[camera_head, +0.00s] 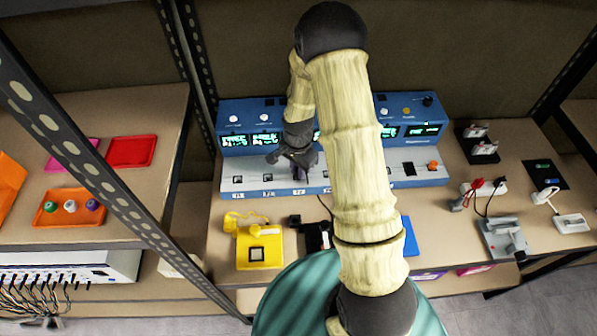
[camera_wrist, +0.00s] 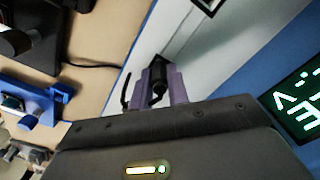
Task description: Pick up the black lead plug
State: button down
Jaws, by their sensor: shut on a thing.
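My gripper (camera_head: 299,170) is in front of the blue console (camera_head: 237,112), above its pale front ledge (camera_head: 345,180). In the wrist view, my gripper's purple-grey fingers (camera_wrist: 158,88) are shut on the black lead plug (camera_wrist: 157,76), which sits between them. The plug is too small and covered to make out in the head view. A thin black lead (camera_wrist: 92,66) runs over the bench to a black device (camera_wrist: 28,30), which also shows in the head view (camera_head: 314,238), partly behind my arm. I cannot tell whether the plug touches the ledge.
A yellow device (camera_head: 258,248) with a yellow lead stands left of the black device. A blue device (camera_head: 405,238) is partly behind my arm. A grey device (camera_head: 504,238) with red and black leads stands at right. A dark rack post (camera_head: 100,180) crosses the left side.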

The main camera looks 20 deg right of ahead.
notch_tip(320, 180, up, 10)
jog(key=shift+b, duration=0.55)
dwell(0.5)
jog(key=shift+f+b, duration=1.45)
jog(key=shift+f, duration=0.9)
jog(key=s+a, duration=0.2)
jog(key=s, duration=0.4)
jog(key=shift+s, duration=0.15)
